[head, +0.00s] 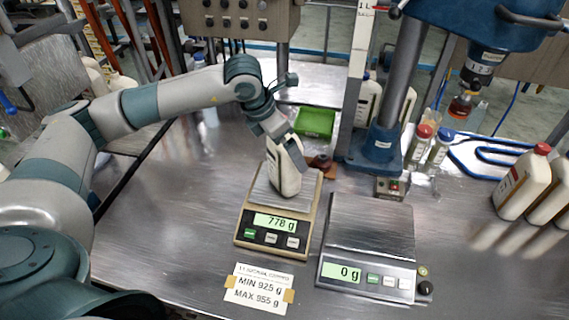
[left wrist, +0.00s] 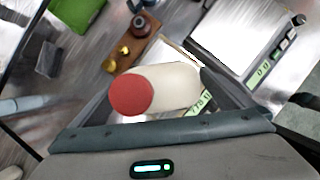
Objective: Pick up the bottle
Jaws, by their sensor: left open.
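A cream bottle (head: 284,172) stands on the left scale (head: 262,226), whose display reads 778 g. My left gripper (head: 284,143) is over the top of the bottle in the head view and hides its cap. In the left wrist view the bottle (left wrist: 176,84) has a red cap and lies between the two open fingers of my left gripper (left wrist: 155,92). I cannot tell if either finger touches it. My right gripper is not in view.
A second scale (head: 369,235) reading 0 g stands to the right. A card (head: 259,289) lies in front. A green tray (head: 316,122) and a blue press stand (head: 376,149) are behind. More cream bottles (head: 522,184) stand at the right.

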